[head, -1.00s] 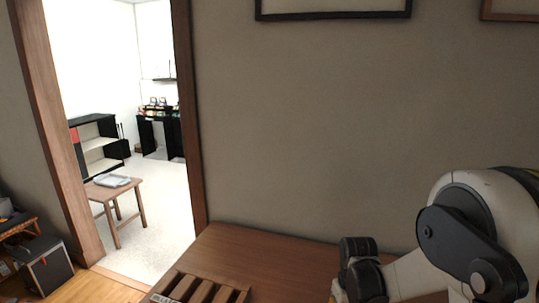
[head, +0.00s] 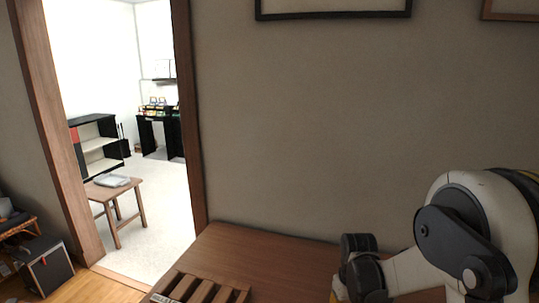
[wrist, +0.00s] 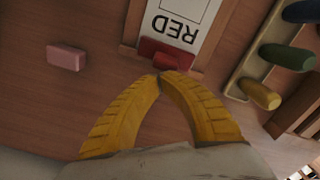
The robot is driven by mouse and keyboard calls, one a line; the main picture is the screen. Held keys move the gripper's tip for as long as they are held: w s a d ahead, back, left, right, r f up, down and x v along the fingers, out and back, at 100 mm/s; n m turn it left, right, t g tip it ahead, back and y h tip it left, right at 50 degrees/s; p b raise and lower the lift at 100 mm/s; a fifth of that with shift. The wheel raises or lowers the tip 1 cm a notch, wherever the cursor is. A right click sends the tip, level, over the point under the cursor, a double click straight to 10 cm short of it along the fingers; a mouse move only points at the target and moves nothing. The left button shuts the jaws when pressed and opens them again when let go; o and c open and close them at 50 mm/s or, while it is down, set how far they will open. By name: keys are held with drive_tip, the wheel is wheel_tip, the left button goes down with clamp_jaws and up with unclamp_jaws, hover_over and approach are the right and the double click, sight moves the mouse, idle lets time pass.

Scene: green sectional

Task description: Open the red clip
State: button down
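The red clip (wrist: 165,52) is in the wrist view, at the bottom edge of a white card marked "RED" (wrist: 181,27), which appears upside down. A rounded red part (wrist: 178,61) of the clip points toward my gripper. My gripper (wrist: 161,75) has two yellow ribbed fingers whose tips come together right at the clip's near side. I see no gap between the tips and nothing clearly held. Whether they touch the clip I cannot tell. In the head view the clip and fingertips are out of sight.
A pink block (wrist: 66,57) lies left of the clip. A wooden rack with green (wrist: 287,56), yellow (wrist: 260,94) and blue (wrist: 302,11) pegs stands to the right. In the head view, a slatted wooden rack (head: 197,290) sits on the brown tabletop (head: 262,251) beside a wall.

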drive_tip(key=shift+s+a+r, duration=0.25)
drive_tip(key=shift+s+r, duration=0.25)
drive_tip(key=shift+s, duration=0.3)
drive_tip(key=shift+r+p, duration=2.2)
drive_tip(key=shift+r, duration=0.8)
drive_tip(key=shift+r, duration=0.2)
drive_tip(key=s+a+r+m+t, duration=0.1)
drive_tip(key=s+r+t, duration=0.6)
drive_tip(key=s+r, duration=0.9)
drive_tip(key=shift+s+r+m, duration=0.2)
drive_tip(key=shift+r+m, duration=0.4)
drive_tip(key=shift+m, duration=0.1)
drive_tip(key=shift+a, duration=0.1)
